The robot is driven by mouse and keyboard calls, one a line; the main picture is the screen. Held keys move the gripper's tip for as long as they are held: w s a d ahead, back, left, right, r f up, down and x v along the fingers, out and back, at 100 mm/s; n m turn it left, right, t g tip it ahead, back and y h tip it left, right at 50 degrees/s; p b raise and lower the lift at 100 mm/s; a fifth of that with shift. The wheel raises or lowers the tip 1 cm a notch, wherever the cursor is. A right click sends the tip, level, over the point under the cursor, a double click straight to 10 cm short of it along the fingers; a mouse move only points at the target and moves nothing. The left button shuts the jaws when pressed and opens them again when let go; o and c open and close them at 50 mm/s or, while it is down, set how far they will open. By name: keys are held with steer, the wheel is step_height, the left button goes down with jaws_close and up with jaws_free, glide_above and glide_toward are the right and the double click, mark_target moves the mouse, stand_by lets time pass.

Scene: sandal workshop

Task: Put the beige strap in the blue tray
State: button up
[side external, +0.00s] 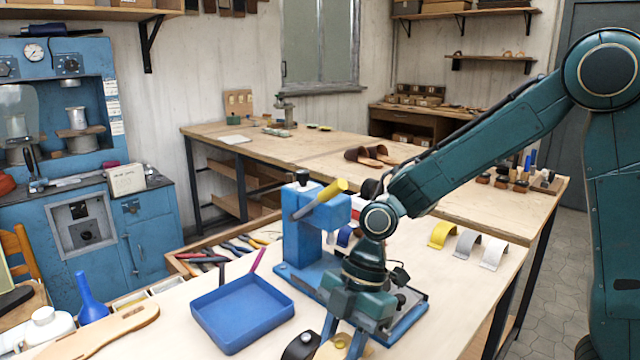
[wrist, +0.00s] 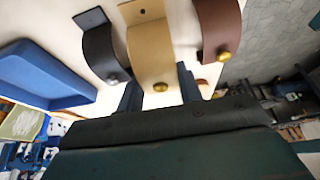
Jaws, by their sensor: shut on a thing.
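The beige strap (wrist: 150,45) is a curved band with a brass stud, in the middle of the wrist view. My gripper (wrist: 158,90) is shut on it, one dark blue finger at each side near the stud. In the side view my gripper (side external: 342,338) is low at the bottom edge, over the light bench, and the strap is mostly hidden. The blue tray (side external: 241,312) is shallow, square and empty, to the left of my gripper. It also shows in the wrist view (wrist: 45,75), at the left.
A black strap (wrist: 101,50) stands close left of the beige one, and a brown strap (wrist: 219,30) close right. A blue press (side external: 318,235) with a yellow handle stands behind the tray. Yellow (side external: 442,234), grey and white straps stand farther right. A wooden paddle (side external: 105,332) lies left.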

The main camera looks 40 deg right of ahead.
steer(key=shift+f, duration=1.6)
steer(key=shift+f, duration=0.15)
steer(key=o, duration=0.8)
steer(key=shift+c, duration=0.2)
steer(key=v, duration=1.2)
